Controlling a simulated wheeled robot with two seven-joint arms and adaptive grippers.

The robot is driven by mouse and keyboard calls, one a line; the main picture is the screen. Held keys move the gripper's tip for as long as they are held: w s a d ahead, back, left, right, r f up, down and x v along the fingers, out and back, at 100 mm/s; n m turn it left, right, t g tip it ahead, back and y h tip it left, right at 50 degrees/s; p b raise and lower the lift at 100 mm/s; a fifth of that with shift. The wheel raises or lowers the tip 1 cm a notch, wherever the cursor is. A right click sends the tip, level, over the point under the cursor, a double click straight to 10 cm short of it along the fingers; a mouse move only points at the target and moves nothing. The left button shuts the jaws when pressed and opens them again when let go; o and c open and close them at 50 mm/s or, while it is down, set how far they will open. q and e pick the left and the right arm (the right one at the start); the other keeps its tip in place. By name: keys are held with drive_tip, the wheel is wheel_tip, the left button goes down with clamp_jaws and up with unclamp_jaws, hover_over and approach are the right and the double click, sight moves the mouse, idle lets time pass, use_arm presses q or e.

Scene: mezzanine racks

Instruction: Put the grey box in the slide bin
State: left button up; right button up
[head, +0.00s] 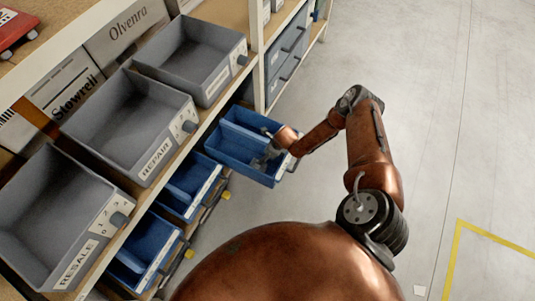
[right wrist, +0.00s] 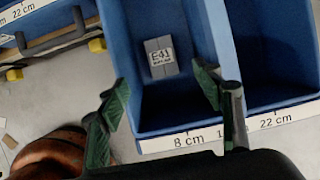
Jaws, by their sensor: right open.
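A small grey box (right wrist: 161,57) with a label reading "E41" lies flat inside the left compartment of a blue bin (right wrist: 180,121) in the right wrist view. The bin's front carries an "8 cm" label at this compartment and a "22 cm" label at the right one. In the head view this divided blue bin (head: 222,157) juts out from the lower rack level. My right gripper (right wrist: 163,88) is open, with a finger near each side of the compartment; the box lies beyond the fingertips, untouched. In the head view my right gripper (head: 268,156) is over the bin. My left gripper is out of view.
Grey bins, including one marked "REPAIR" (head: 163,163) and one marked "RESALE" (head: 72,259), stand on the shelf above left. More blue bins (head: 193,191) sit below them. Open floor (head: 440,120) lies to the right.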

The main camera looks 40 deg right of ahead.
drive_tip(key=shift+s+d+r, duration=0.1)
drive_tip(key=shift+s+r, duration=0.1)
drive_tip(key=shift+r, duration=0.35)
